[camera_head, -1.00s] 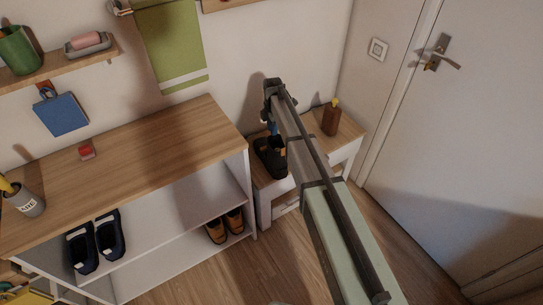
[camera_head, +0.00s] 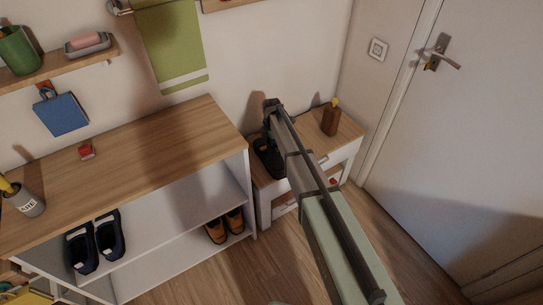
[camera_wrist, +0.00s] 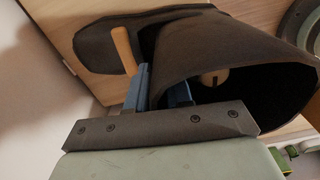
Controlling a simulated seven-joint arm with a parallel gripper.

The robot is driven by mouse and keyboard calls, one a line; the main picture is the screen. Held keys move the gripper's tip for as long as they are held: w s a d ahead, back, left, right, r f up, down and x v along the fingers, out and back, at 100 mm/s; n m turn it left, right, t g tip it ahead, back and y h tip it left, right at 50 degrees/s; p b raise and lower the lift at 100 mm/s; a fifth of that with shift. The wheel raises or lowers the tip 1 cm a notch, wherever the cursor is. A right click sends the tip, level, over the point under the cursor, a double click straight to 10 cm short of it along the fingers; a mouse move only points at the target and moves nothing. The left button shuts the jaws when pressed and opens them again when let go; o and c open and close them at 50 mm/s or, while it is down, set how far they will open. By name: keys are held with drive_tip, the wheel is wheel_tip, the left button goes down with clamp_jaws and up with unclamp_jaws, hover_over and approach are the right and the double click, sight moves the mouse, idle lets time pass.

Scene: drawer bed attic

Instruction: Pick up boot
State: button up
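The dark boot (camera_head: 268,158) stands on the small wooden bench, partly hidden behind my arm in the head view. In the wrist view the boot (camera_wrist: 235,45) fills the upper middle, with its wide opening facing down and right. An orange-tan tab (camera_wrist: 125,50) shows at its left. My gripper (camera_wrist: 162,90) has two blue fingers standing apart, one outside the boot's upper edge and the other at its opening. The edge of the boot lies between them; firm contact is not visible. In the head view the fingertips are hidden.
The bench (camera_head: 346,134) also bears a brown bottle (camera_head: 331,118) to the right of my arm. A shoe shelf (camera_head: 120,160) stands close on the left, with dark shoes (camera_head: 95,242) and tan shoes (camera_head: 224,226). A wall is behind; a door (camera_head: 470,130) is right.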

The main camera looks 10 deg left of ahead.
clamp_jaws()
idle(1.4)
